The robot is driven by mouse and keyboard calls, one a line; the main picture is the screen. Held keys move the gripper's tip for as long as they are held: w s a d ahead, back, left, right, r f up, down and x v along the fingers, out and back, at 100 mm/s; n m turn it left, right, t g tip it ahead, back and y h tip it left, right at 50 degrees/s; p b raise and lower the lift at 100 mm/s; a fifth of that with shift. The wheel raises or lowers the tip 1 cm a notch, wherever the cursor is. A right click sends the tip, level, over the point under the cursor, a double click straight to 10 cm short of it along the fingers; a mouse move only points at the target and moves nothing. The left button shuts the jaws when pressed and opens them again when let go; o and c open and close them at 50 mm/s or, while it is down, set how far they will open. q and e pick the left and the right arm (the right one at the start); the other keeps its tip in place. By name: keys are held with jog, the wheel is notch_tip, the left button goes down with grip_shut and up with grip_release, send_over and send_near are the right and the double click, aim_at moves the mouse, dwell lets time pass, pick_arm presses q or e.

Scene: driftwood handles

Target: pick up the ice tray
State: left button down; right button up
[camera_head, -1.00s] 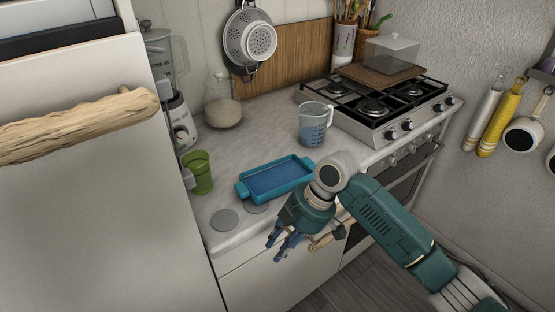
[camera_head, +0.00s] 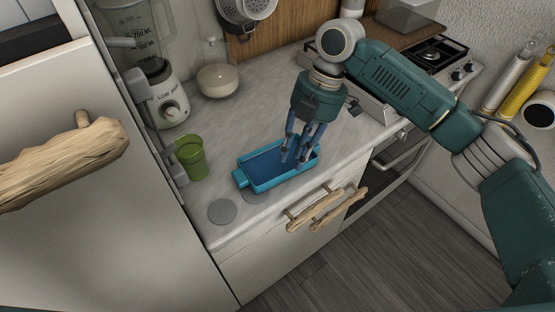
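The blue ice tray (camera_head: 262,163) lies on the pale counter close to its front edge, with a tab handle at its left end. My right gripper (camera_head: 297,158) points down over the right part of the tray. Its fingers are apart, and their tips look to be at or just above the tray's inside. I cannot tell whether they touch it. The fingers hide part of the tray's right end. My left gripper is not in view.
A green cup (camera_head: 191,158) stands left of the tray, and a grey disc (camera_head: 222,211) lies in front of it. A blender (camera_head: 160,95) and a glass bottle (camera_head: 217,80) stand behind. Driftwood handles (camera_head: 328,208) stick out from the drawer front. The stove (camera_head: 378,105) is at the right.

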aim_at(291, 167)
jog(key=f, duration=0.1)
jog(key=f+p, duration=0.1)
jog(key=f, duration=0.2)
jog(key=shift+w+a+f+p, duration=0.15)
jog(key=shift+a+f+p, duration=0.1)
jog(key=shift+p, duration=0.15)
jog(key=shift+s+a+f, duration=0.2)
jog(key=shift+f, duration=0.3)
jog(key=shift+w+f, duration=0.1)
grip_shut()
